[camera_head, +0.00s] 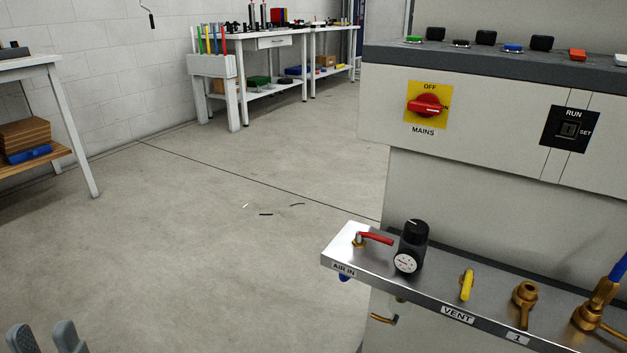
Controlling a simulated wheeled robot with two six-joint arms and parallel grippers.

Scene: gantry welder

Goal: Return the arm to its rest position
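My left gripper (45,338) shows only as two grey fingertips at the bottom left corner. The fingertips stand apart with a gap between them and nothing in it, so it is open and empty. It is over the floor, well left of the machine and touching nothing that I can see. The rest of the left arm is out of the picture. My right gripper is not in view.
The grey machine cabinet (480,120) with its red mains switch (426,106) fills the right. A metal valve shelf (440,300) juts out below it. A table (80,130) stands at left, benches (275,42) at the back. The middle floor is mostly clear.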

